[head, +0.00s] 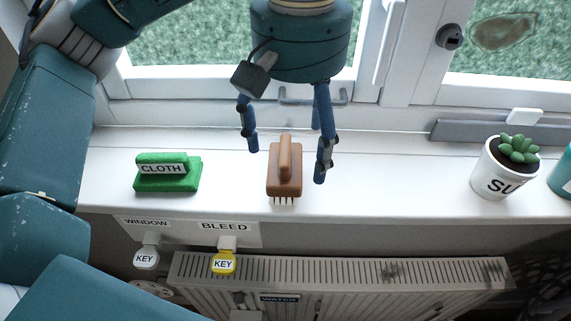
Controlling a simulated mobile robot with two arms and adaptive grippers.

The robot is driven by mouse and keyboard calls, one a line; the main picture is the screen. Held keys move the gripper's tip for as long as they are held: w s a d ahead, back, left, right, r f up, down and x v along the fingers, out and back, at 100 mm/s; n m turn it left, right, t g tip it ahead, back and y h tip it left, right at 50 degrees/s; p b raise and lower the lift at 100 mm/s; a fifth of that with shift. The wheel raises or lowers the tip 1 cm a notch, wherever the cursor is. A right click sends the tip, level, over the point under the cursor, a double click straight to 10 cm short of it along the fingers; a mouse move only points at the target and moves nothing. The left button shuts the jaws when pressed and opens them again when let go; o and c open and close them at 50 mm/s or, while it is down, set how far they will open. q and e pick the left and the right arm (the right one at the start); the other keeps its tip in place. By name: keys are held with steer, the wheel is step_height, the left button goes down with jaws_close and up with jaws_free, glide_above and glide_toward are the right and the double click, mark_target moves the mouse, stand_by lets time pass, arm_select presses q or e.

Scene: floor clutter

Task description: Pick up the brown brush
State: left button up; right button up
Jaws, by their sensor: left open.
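The brown brush (285,178) stands on the white window sill, with its bristles down and a raised handle on top. Its pale bristles show at the front edge. My left gripper (287,162) comes down from above. Its blue fingers are spread open, one to the left of the brush and the others to the right. The fingers look apart from the brush; their exact height over the sill is hard to tell. My right gripper is not in the picture.
A potted succulent (500,172) stands at the right. Below are a radiator (340,275), a grey key (146,258) and a yellow key (223,263). The window frame is behind.

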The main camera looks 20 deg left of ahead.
mark_target(293, 164)
arm_select(q)
steer(key=f, duration=0.1)
steer(key=f+p, duration=0.1)
steer(key=f, duration=0.1)
steer(key=shift+w+a+f+p, duration=0.2)
steer(key=shift+a+f+p, duration=0.1)
steer(key=shift+a, duration=0.05)
steer(key=shift+f, duration=0.5)
steer(key=c, duration=1.4)
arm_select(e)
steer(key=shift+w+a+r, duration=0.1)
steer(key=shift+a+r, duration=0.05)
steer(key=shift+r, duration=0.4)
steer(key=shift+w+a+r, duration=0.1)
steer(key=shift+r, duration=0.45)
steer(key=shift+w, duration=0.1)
